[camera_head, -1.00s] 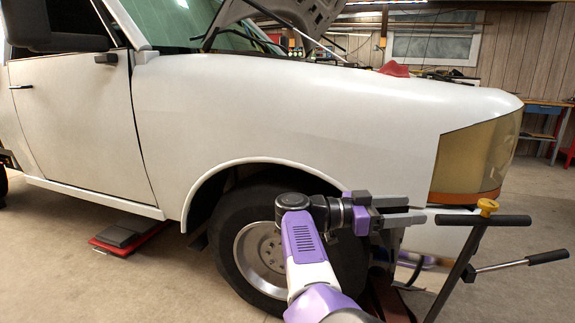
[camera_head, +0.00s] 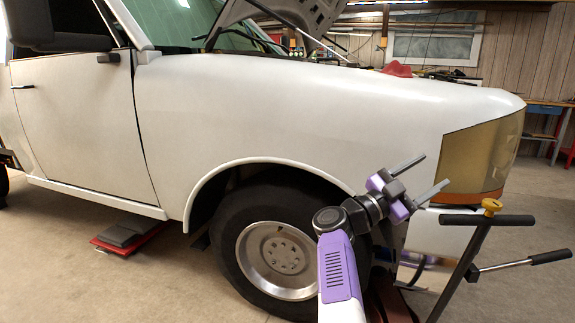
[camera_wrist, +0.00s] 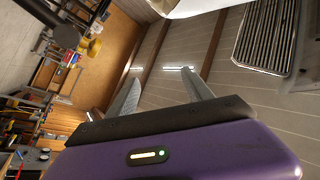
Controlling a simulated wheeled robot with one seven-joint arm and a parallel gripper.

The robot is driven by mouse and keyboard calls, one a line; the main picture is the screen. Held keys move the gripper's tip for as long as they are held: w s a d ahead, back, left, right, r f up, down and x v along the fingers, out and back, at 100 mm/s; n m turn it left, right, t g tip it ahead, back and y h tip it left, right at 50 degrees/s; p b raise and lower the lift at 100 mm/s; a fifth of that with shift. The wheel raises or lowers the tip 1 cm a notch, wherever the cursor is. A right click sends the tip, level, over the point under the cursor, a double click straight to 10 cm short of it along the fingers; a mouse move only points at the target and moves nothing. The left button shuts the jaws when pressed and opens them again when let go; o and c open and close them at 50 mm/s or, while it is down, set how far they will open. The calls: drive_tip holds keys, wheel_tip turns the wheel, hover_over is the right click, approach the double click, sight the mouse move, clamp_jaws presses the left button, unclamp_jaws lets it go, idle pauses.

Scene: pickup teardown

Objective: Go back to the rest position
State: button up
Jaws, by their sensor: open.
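My gripper (camera_head: 428,175) is in front of the white pickup's front fender, just left of the amber headlight. Its two fingers are spread apart and point up and to the right, with nothing between them. In the wrist view my gripper (camera_wrist: 160,88) also shows two separated fingers with an empty gap. My purple and white arm rises from the bottom of the head view, in front of the right side of the front wheel (camera_head: 275,258). The white pickup (camera_head: 290,110) fills most of the head view, with its hood raised.
A red and black pad (camera_head: 128,234) lies on the floor under the door. A workbench (camera_head: 548,116) is at the far right. Open floor lies at lower left.

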drive_tip(key=s+a+f+n+t+y, duration=0.3)
drive_tip(key=s+f+n+t+y, duration=0.5)
drive_tip(key=s+f+n+y, duration=0.4)
drive_tip(key=s+a+f+n+t+y, duration=0.3)
drive_tip(key=s+f+n+t+y, duration=0.55)
drive_tip(key=s, duration=0.65)
drive_tip(key=s+a+f+g, duration=0.2)
drive_tip(key=s+f+g, duration=0.1)
drive_tip(key=s, duration=0.7)
drive_tip(key=s+a+f+g, duration=0.1)
drive_tip(key=s+f+g, duration=0.15)
drive_tip(key=s, duration=0.85)
drive_tip(key=s+a+f+g, duration=0.2)
drive_tip(key=s+g, duration=0.1)
drive_tip(key=s, duration=0.7)
wheel_tip(320, 180, up, 18)
drive_tip(key=p, duration=1.8)
drive_tip(key=shift+w+n+y, duration=0.2)
drive_tip(key=shift+n+y, duration=0.25)
